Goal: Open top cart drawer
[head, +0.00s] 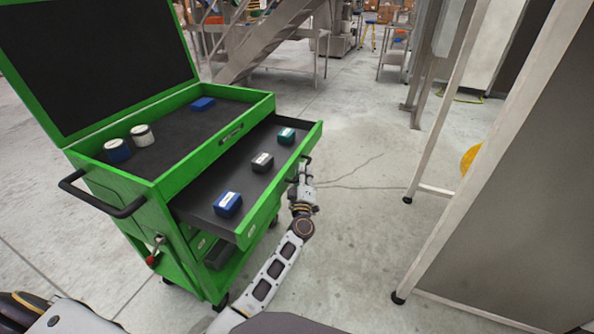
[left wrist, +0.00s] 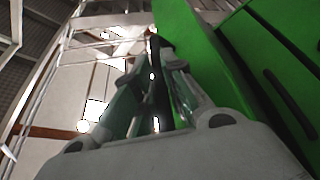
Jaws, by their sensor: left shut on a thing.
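The green tool cart (head: 130,190) stands at the left with its lid up. Its top drawer (head: 262,205) is pulled out toward the right. My left gripper (head: 304,172) is at the drawer front, shut on the dark drawer handle (head: 308,160). In the left wrist view the fingers (left wrist: 152,75) close around a dark bar beside the green front. My right gripper is out of view.
A black push handle (head: 103,200) juts from the cart's near side. Two round containers (head: 129,142) and a blue box (head: 203,103) lie in the top tray. A grey panel on a wheeled frame (head: 440,215) stands at the right. Bare floor (head: 365,190) lies between.

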